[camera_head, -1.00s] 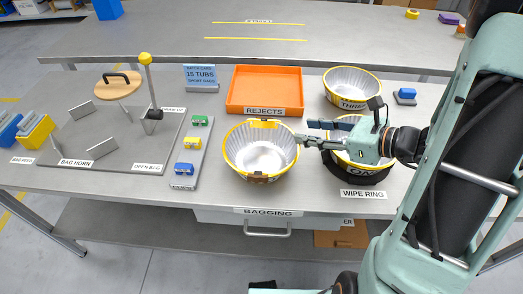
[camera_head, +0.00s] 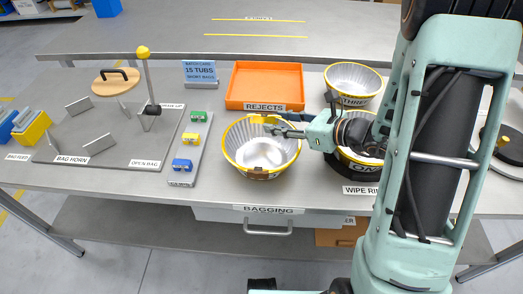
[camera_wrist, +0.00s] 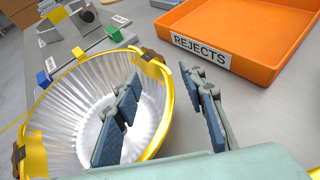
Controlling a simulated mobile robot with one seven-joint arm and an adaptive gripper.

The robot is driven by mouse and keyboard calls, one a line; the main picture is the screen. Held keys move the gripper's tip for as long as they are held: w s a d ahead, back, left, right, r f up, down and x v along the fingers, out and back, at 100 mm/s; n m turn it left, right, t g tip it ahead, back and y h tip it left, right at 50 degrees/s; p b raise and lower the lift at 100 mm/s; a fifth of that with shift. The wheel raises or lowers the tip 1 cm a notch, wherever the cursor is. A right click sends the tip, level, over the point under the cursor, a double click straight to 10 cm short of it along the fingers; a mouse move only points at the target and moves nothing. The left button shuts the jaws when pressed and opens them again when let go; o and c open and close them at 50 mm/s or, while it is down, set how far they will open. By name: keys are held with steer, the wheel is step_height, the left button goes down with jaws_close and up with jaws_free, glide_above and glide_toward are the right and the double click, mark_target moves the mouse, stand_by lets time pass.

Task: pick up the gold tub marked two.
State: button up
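A silver fluted tub with a gold rim (camera_head: 262,157) stands upright on the bench, just left of the tub marked one (camera_head: 352,160). Its front marking is too small to read; the other two tubs read ONE and THREE. My gripper (camera_head: 276,127) is at its back right rim. In the wrist view my gripper (camera_wrist: 160,76) is open, with one finger over the inside of the tub (camera_wrist: 92,112) and the other outside. The gold rim passes between the fingers, with a visible gap to the outer finger. Brown and yellow clips sit on the rim.
An orange REJECTS tray (camera_head: 264,85) lies close behind the tub. The tub marked three (camera_head: 352,82) stands at back right. A grey strip with green, yellow and blue blocks (camera_head: 190,150) is to the left. Bare bench lies in front.

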steer(key=c, duration=0.9)
steer(key=shift+r, duration=0.15)
